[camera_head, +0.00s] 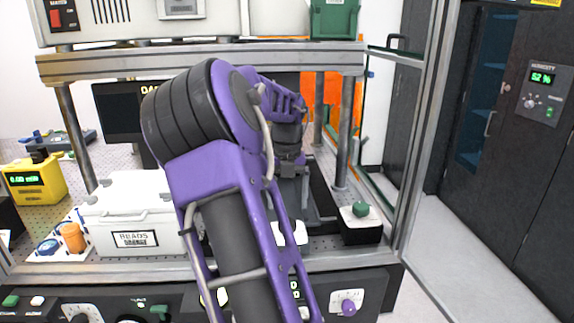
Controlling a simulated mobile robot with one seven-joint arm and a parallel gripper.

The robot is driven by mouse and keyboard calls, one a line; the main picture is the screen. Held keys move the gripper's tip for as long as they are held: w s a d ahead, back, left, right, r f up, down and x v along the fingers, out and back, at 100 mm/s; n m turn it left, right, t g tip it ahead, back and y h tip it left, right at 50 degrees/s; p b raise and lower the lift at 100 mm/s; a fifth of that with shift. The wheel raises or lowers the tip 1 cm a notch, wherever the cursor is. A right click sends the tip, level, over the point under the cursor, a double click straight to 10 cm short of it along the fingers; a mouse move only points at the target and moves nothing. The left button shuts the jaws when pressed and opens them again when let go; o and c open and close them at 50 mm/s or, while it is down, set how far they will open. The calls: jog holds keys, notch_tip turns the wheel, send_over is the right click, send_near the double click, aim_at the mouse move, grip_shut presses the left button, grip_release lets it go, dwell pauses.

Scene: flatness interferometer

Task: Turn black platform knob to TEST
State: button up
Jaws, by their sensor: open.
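My purple and dark grey arm rises through the middle of the picture and bends over toward the bench. My gripper (291,208) points down behind the forearm, over the perforated bench top; it is open, but its fingertips are largely hidden. On the front panel (375,283) below the bench edge, a black knob (130,319) is cut off by the lower picture edge, left of my arm. Another dark knob on a white dial (80,316) is beside it. I cannot tell which is the platform knob or read its setting. My arm hides the panel's middle.
A white lidded case (130,215), an orange jar (73,237) and a yellow meter (35,180) stand at left. A green button box (361,222) and a purple knob (348,305) are at right. Frame posts and a shelf (200,62) surround the bench. The right floor (470,235) is clear.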

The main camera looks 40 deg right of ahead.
notch_tip(320, 180, up, 11)
jog(key=shift+r, duration=0.15)
dwell(0.5)
